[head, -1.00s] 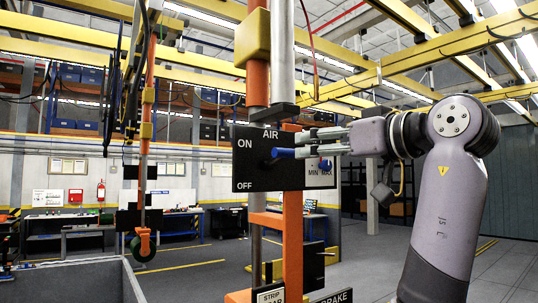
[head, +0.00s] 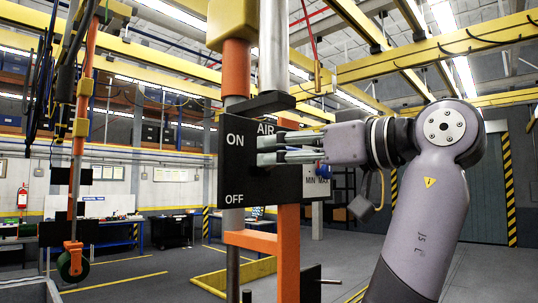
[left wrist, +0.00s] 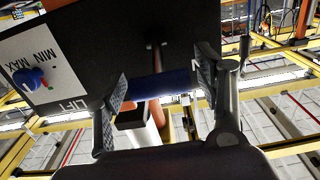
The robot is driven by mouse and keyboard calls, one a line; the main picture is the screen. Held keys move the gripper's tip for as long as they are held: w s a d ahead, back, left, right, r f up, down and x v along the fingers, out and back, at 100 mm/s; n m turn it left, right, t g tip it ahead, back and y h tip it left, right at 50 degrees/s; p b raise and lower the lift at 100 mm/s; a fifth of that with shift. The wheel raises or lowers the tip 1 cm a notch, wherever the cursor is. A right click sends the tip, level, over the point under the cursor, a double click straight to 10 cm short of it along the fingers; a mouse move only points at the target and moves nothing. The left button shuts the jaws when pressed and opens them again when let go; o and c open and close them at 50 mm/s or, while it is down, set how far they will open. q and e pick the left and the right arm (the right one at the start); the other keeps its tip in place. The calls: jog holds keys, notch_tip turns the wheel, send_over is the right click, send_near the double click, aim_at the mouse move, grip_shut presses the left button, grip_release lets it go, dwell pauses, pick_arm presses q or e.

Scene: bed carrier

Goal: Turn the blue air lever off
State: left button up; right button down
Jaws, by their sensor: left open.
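The black AIR panel (head: 236,179), lettered ON above and OFF below, hangs on the orange and grey posts. My left gripper (head: 262,150) is beside its face, near ON height, and hides the blue air lever in the head view. In the left wrist view the blue lever (left wrist: 163,86) is a cylinder lying crosswise between the two open fingers of my left gripper (left wrist: 160,90). The fingers stand at either end of it; contact cannot be told. My right gripper is not in view.
A blue knob (left wrist: 30,78) sits on the white MIN/MAX label, beside the AIR panel. An orange crossbar (head: 262,243) is below the panel. A hanging orange post (head: 80,150) stands at left.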

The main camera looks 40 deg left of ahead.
pick_arm(q)
jog(key=shift+s+d+r, duration=0.1)
jog(key=shift+d, duration=0.25)
jog(key=shift+c, duration=1.6)
jog(key=shift+a, duration=0.15)
jog(key=shift+c, duration=1.3)
jog(key=c, duration=0.7)
grip_shut()
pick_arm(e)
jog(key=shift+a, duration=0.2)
